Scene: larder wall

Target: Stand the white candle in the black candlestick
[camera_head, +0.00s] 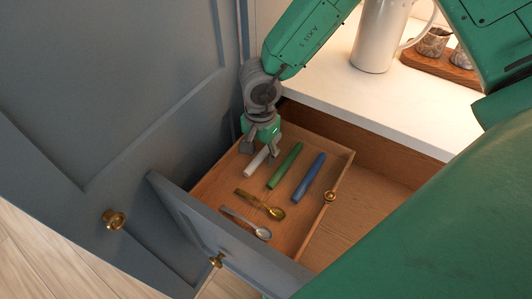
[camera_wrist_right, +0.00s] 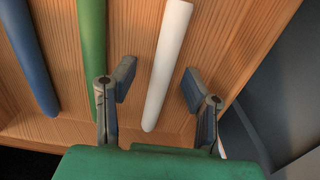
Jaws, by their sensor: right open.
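The white candle (camera_head: 257,161) lies in the open wooden drawer (camera_head: 225,178), left of a green candle and a blue candle. My right gripper (camera_head: 261,150) is over its far end. In the right wrist view the white candle (camera_wrist_right: 167,65) runs between the two open fingers of my right gripper (camera_wrist_right: 157,90), with a gap on either side. The black candlestick is not in view. My left gripper is not in view.
The green candle (camera_head: 285,165) and blue candle (camera_head: 309,177) lie close by. A gold spoon (camera_head: 262,205) and silver spoon (camera_head: 247,223) lie nearer the drawer front. A white counter (camera_head: 345,95) holds a white jug (camera_head: 381,35) and a wooden tray with cups. A grey cabinet door (camera_head: 110,110) stands left.

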